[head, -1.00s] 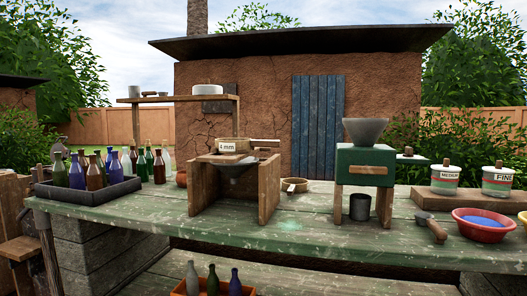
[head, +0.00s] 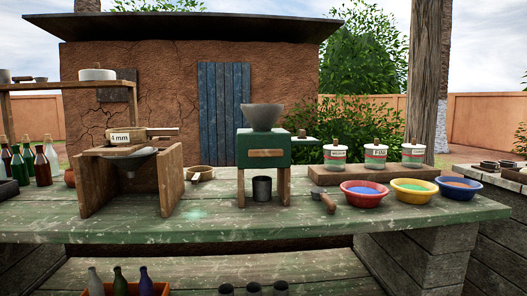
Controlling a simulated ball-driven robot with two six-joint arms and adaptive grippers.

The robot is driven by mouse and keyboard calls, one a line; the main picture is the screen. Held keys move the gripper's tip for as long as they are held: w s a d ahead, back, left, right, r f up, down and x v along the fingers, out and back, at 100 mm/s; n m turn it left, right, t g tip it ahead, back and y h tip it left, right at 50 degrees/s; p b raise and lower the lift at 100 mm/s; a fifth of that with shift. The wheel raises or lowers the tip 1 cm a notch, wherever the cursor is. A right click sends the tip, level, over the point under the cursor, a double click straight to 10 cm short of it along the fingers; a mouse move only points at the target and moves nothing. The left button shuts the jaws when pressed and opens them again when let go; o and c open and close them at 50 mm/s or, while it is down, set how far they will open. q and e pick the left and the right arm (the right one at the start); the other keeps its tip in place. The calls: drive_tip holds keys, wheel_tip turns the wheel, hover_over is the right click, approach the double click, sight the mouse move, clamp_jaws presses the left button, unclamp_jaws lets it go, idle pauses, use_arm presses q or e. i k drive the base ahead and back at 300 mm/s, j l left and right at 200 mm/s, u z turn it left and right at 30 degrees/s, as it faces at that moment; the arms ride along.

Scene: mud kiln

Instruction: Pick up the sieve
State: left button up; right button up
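A round wooden sieve (head: 122,137) with a "4 mm" label and a handle pointing right rests on top of a wooden stand (head: 97,183) at the left of the green bench. A grey metal funnel or bowl (head: 132,162) hangs in the stand beneath it. A smaller round wooden piece with a short handle (head: 199,173), perhaps another sieve, lies on the bench right of the stand. Neither of my grippers is in view.
A green box with a hopper (head: 263,148) stands mid-bench, a metal cup (head: 262,189) under it. Right are labelled jars (head: 376,157), a scoop (head: 325,200) and red (head: 364,201), yellow (head: 414,198) and blue (head: 458,194) bowls. Bottles (head: 42,165) stand far left. The bench front (head: 190,220) is clear.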

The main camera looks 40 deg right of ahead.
sight(116, 137)
drive_tip(key=i+j, duration=0.15)
drive_tip(key=i, duration=0.4)
drive_tip(key=i+j, duration=0.1)
drive_tip(key=i, duration=0.45)
